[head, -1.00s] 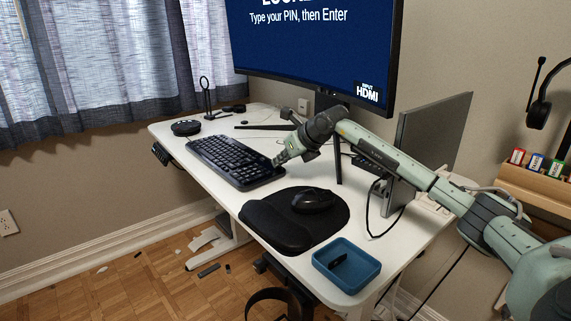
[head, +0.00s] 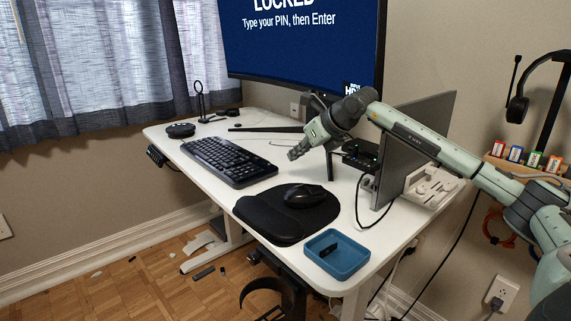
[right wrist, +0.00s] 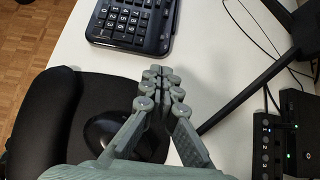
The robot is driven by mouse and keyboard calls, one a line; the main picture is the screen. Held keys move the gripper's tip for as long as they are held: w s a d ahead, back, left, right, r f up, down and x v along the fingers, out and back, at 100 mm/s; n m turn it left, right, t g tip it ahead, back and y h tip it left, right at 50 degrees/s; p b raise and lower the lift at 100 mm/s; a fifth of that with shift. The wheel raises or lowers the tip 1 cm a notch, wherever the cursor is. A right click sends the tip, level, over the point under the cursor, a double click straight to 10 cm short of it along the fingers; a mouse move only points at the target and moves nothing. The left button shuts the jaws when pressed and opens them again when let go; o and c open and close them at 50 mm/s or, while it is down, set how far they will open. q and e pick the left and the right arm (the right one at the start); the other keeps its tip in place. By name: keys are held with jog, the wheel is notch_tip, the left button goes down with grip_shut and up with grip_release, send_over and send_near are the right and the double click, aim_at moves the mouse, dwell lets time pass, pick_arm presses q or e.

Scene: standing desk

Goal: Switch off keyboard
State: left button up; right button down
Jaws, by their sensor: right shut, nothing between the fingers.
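A black keyboard (head: 228,160) lies on the white standing desk, left of the middle in the head view. Its number-pad end (right wrist: 132,22) shows at the top of the right wrist view. Any switch on it is too small to make out. My right gripper (head: 292,155) is shut and empty. It hangs above the desk to the right of the keyboard's near end, apart from it. In the right wrist view its closed fingertips (right wrist: 157,72) are over bare white desk, below the keyboard. My left gripper is not in view.
A black mouse (head: 305,195) sits on a black wrist-rest mat (head: 268,222) at the near side. A blue tray (head: 345,262) with a small dark item stands at the desk's near corner. The monitor (head: 300,40) and its stand legs are behind. A hub (right wrist: 265,150) is at the right.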

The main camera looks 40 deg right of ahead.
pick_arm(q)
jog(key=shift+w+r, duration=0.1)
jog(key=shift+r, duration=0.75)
pick_arm(e)
jog(key=v, duration=0.2)
jog(key=shift+s+r, duration=0.25)
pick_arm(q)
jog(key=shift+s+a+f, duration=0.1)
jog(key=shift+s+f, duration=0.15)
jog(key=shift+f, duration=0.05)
